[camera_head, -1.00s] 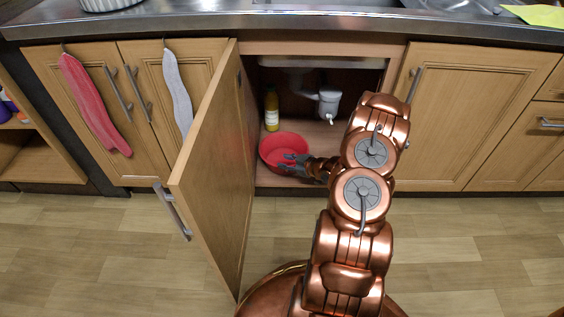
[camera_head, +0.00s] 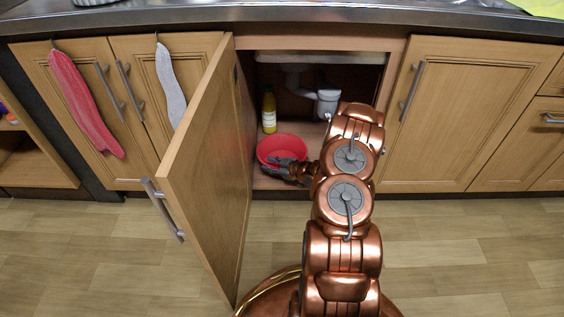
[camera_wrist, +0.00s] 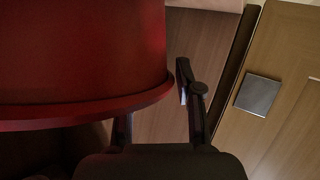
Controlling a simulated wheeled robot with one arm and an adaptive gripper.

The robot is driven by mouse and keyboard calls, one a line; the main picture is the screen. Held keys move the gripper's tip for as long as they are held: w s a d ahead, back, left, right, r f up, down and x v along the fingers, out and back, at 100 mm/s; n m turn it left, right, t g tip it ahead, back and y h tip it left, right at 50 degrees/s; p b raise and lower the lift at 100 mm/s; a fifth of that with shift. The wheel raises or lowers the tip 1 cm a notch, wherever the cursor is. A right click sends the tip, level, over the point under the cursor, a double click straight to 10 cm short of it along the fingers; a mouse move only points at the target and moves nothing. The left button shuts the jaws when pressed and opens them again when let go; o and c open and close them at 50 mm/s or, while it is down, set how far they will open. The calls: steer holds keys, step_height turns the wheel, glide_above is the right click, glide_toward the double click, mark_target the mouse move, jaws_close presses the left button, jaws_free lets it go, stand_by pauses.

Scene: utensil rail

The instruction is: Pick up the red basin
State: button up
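The red basin (camera_head: 284,145) sits on the floor of the open cabinet under the sink, near its left side. My gripper (camera_head: 284,167) is at the basin's front side, reaching in from the right. In the wrist view the basin (camera_wrist: 80,50) fills the upper left, with its rim running across below. My gripper (camera_wrist: 155,95) has its fingers spread there. The right finger stands beside the basin's edge with a small gap. The other finger passes behind the basin and its tip is hidden, so contact cannot be told.
The open cabinet door (camera_head: 205,165) stands out on the left of the opening. A yellow bottle (camera_head: 269,110) stands behind the basin. Closed doors flank the opening; the floor in front is mostly clear.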

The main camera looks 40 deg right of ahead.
steer(key=shift+w+a+f, duration=0.15)
steer(key=shift+w, duration=0.3)
steer(key=shift+c, duration=0.2)
jaws_close()
